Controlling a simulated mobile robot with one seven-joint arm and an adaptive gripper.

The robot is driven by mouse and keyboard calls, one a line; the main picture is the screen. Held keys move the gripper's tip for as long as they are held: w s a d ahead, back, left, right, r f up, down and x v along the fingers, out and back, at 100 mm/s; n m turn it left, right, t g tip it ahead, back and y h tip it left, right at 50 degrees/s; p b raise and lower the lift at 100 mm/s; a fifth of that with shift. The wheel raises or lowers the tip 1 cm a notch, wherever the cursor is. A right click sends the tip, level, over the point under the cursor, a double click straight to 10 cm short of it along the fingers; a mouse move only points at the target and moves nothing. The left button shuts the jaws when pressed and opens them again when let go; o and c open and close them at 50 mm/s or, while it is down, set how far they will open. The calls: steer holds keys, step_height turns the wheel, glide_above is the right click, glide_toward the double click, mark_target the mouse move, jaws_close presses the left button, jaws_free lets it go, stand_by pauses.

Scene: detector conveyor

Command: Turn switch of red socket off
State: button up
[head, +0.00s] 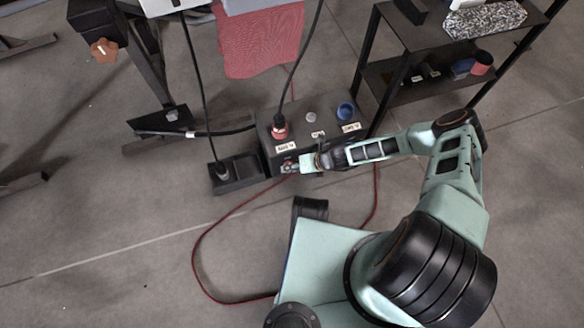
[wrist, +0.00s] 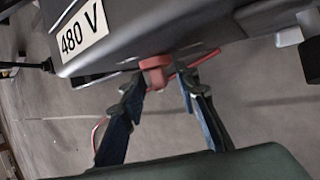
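The dark socket box (head: 265,150) stands on the floor at the centre of the head view. Its red socket (head: 279,132) has a black cable plugged in from above. A red switch (wrist: 156,70) sticks out below the 480 V label (wrist: 84,31) in the wrist view. My gripper (head: 291,166) is at the front of the box below the red socket. In the wrist view the fingertips (wrist: 160,78) stand on either side of the red switch, very close to it. Whether both fingers touch it is not clear. The switch's far side is hidden.
A blue socket (head: 346,110) and a grey one (head: 311,117) share the box top. A smaller black box (head: 238,175) stands to its left. A black shelf (head: 420,92) is at the right. A red cable (head: 197,250) loops over the floor in front.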

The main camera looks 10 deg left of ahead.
jaws_close()
steer(key=shift+r+p, duration=0.1)
steer(key=shift+p, duration=0.25)
steer(key=shift+s+a+r+h+p, duration=0.1)
steer(key=shift+h+p, duration=0.2)
steer(key=shift+s+a+r+t+h+p, duration=0.1)
steer(key=shift+t+h+p, duration=0.5)
steer(key=shift+p, duration=0.55)
steer(key=shift+a+n+t+h+p, duration=0.1)
steer(key=shift+n+t+h+p, duration=0.25)
steer(key=shift+h+p, duration=0.45)
steer(key=shift+f+n+t+h, duration=0.25)
steer(key=shift+t+h, duration=0.1)
steer(key=shift+h, duration=0.35)
